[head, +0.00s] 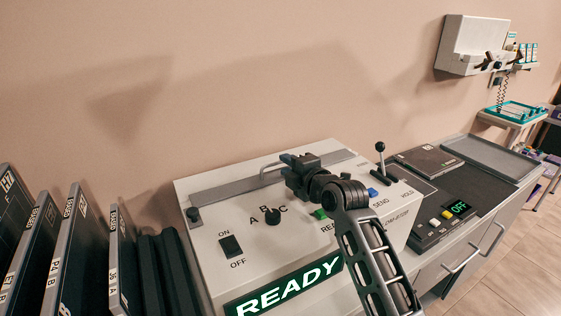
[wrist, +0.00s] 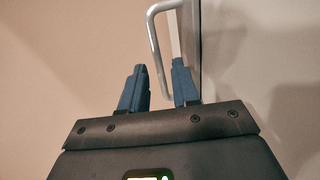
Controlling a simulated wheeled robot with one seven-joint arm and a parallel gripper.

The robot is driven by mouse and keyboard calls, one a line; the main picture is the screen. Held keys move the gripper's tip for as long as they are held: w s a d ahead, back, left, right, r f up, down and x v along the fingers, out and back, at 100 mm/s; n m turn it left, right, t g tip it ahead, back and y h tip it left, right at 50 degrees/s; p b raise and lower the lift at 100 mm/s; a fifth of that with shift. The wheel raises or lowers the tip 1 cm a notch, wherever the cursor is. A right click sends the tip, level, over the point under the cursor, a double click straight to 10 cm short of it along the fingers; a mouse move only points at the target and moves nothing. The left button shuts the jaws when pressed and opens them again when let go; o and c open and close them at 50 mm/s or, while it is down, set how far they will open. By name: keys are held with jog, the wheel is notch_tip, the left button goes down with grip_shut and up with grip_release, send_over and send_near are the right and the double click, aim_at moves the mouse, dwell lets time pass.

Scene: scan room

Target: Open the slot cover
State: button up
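The slot cover (head: 235,188) is a long grey strip along the upper back of the white console (head: 210,225). A thin metal handle loop (head: 264,168) stands on it. My gripper (head: 287,160) is at the handle's right end in the head view. In the wrist view the two blue fingers of my gripper (wrist: 160,72) are apart, and part of the handle (wrist: 155,50) shows in the gap between them. I cannot tell whether a finger touches it. My gripper hides part of the strip.
The console carries an ON/OFF switch (head: 231,246), an A-B-C knob (head: 272,216) and a lit READY sign (head: 285,287). A black-knobbed lever (head: 380,160) stands to the right. Dark upright cassettes (head: 75,250) fill the left.

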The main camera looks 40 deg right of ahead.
aim_at(281, 162)
jog(key=shift+p+x, duration=0.3)
jog(key=shift+x, duration=1.6)
grip_shut()
